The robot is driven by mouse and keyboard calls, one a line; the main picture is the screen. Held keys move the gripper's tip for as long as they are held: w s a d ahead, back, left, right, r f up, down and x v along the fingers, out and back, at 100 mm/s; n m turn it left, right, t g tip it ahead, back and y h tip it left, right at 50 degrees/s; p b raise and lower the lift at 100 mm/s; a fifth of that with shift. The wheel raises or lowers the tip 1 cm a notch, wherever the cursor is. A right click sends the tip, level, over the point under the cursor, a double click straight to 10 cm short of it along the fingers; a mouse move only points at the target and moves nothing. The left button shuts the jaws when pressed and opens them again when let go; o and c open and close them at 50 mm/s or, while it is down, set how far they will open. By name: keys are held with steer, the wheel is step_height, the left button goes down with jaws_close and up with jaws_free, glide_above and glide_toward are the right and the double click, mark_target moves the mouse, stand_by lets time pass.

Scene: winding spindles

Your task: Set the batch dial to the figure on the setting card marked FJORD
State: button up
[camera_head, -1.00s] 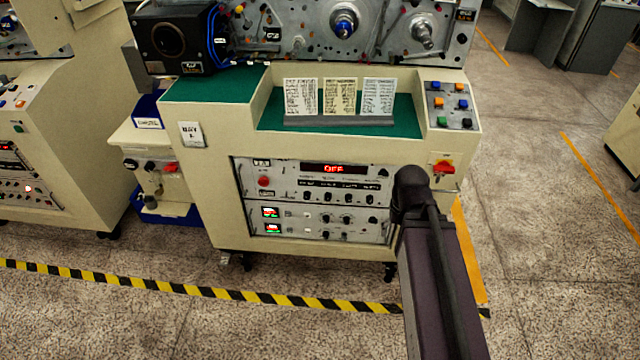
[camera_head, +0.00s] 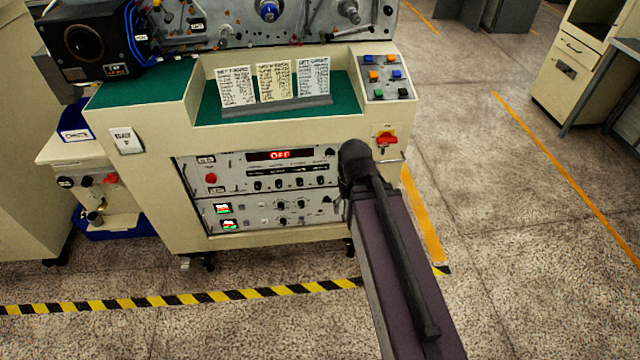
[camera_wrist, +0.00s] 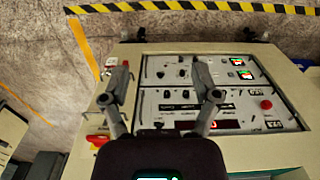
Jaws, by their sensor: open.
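Three setting cards stand side by side on the green shelf: left card (camera_head: 237,86), middle card (camera_head: 274,82) and right card (camera_head: 313,78). Their print is too small to read, so I cannot tell which is FJORD. The control panel (camera_head: 262,184) below has a red display (camera_head: 280,155) that seems to read OFF, and rows of dark knobs (camera_head: 283,204). I cannot tell which knob is the batch dial. In the wrist view my gripper (camera_wrist: 160,68) is open and empty above the upside-down panel (camera_wrist: 152,72). My arm hides the panel's right end in the head view.
A red switch (camera_head: 385,138) sits right of the panel, below a button box (camera_head: 385,77). A side unit (camera_head: 95,180) stands left of the machine.

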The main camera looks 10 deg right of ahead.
steer(key=shift+f, duration=0.1)
stand_by(0.3)
steer(key=w+d+f+m+t+h+b, duration=0.1)
steer(key=w+d+f+t+h+b, duration=0.4)
steer(key=w+f+b, duration=0.7)
steer(key=n+t+y+b, duration=0.4)
steer(key=n+t+b, duration=0.7)
steer(key=b, duration=2.9)
glide_toward(321, 183)
steer(key=s+m+t, duration=0.1)
steer(key=s+f+m+t, duration=0.1)
steer(key=s, duration=0.1)
steer(key=shift+s+f, duration=0.2)
steer(key=shift+s, duration=0.1)
steer(key=shift+w, duration=0.1)
steer(key=w, duration=1.3)
steer(key=shift+w+d, duration=0.25)
steer(key=shift+w, duration=0.05)
